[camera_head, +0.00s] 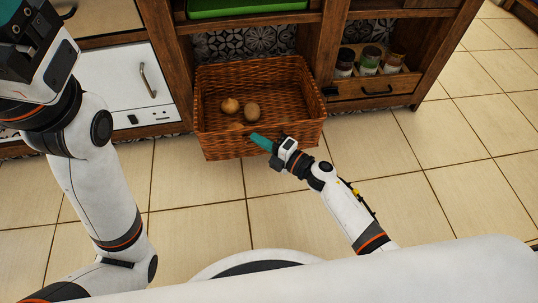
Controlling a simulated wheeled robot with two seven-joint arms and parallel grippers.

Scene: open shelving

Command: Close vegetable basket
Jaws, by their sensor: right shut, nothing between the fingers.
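The vegetable basket (224,146) is brown wicker and juts out from its opening in the wooden shelving. Two round brown vegetables lie inside, one at the left (229,105) and one at the right (252,112). My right gripper (262,142), with teal fingers, is shut and empty at the basket's front wall, right of its middle. I cannot tell whether the fingertips touch the wicker. My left gripper (10,25) is only partly in view at the top left corner, and its fingers are cut off, so its opening cannot be judged.
Wooden shelving (322,45) frames the basket. The tiled floor (460,150) is clear at the right.

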